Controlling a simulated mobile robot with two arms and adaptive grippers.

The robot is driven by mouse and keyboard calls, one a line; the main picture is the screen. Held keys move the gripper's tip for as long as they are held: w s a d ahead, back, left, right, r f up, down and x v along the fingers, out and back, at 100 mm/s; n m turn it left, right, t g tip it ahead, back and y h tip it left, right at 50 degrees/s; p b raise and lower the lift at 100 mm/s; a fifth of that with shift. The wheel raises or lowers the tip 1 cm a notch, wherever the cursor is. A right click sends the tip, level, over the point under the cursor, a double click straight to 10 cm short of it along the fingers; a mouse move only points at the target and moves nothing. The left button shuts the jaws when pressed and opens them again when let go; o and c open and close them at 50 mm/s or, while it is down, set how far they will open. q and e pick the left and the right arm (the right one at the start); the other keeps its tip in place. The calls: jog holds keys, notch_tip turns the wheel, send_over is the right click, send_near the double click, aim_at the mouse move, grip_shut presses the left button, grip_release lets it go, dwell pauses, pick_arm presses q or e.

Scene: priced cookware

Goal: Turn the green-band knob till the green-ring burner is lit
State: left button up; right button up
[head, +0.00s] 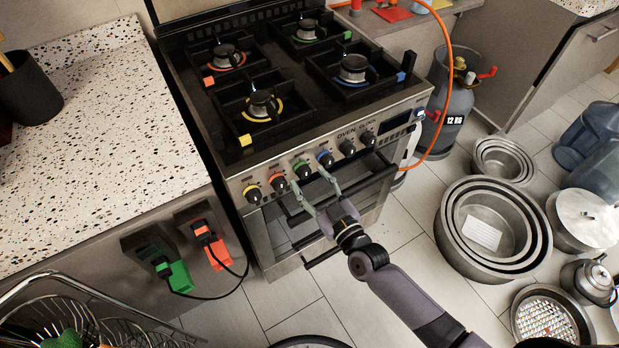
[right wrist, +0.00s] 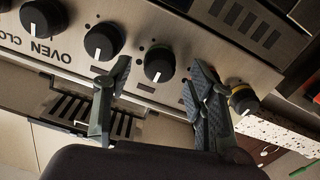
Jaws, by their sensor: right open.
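The green-band knob (head: 302,170) is on the front panel of the stove, between the orange-band knob (head: 277,183) and the blue-band knob (head: 326,158). In the right wrist view the green-band knob (right wrist: 159,63) shows a white pointer line and lies between the fingertips. My right gripper (head: 309,180) is open, with one finger on each side of this knob; I cannot tell whether they touch it. It also shows in the right wrist view (right wrist: 160,74). The green-ring burner (head: 308,32) is at the back right of the hob, with no flame visible. My left gripper is out of view.
A yellow-band knob (head: 252,193) is at the left end of the panel. The oven handle (head: 345,222) runs below the knobs. A gas cylinder (head: 452,105) with an orange hose stands right of the stove. Nested pots (head: 447,222) sit on the floor at the right.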

jog(key=shift+w+a, duration=0.3)
jog(key=shift+w, duration=0.25)
jog(key=shift+c, duration=0.6)
jog(key=c, duration=1)
jog(key=shift+m, duration=0.3)
jog(key=m, duration=0.5)
jog(key=shift+m+b, duration=0.3)
jog(key=m+b, duration=0.1)
jog(key=m, duration=0.4)
jog(key=shift+m, duration=0.4)
